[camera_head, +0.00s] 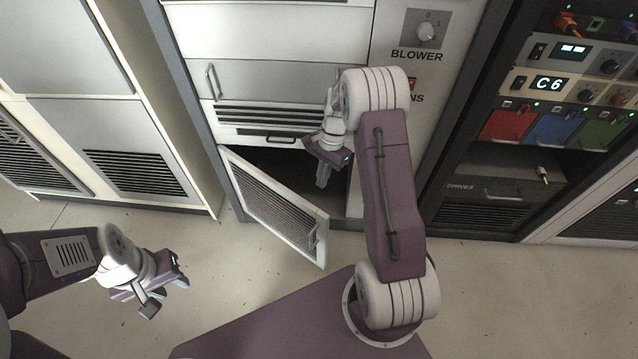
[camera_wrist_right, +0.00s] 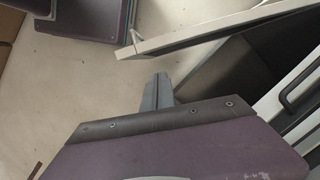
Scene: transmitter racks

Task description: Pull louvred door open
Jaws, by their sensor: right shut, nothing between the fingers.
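The louvred door (camera_head: 275,203) is a white-framed panel with a dark slatted middle, low on the grey cabinet. It stands swung well out, hinged at its left, with its handle (camera_head: 312,238) near the free edge. It also shows edge-on in the right wrist view (camera_wrist_right: 205,32). My right gripper (camera_head: 323,178) is shut and empty in front of the dark opening, on the inner side of the door and apart from it. Its closed fingers show in the wrist view (camera_wrist_right: 157,92). My left gripper (camera_head: 167,293) is open and empty over the floor, left of the door.
Above the opening are a drawer pull (camera_head: 266,138), a vent grille (camera_head: 270,116) and a panel with a vertical handle (camera_head: 212,82). A rack with coloured modules (camera_head: 553,128) stands right. The floor (camera_head: 240,275) before the door is clear.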

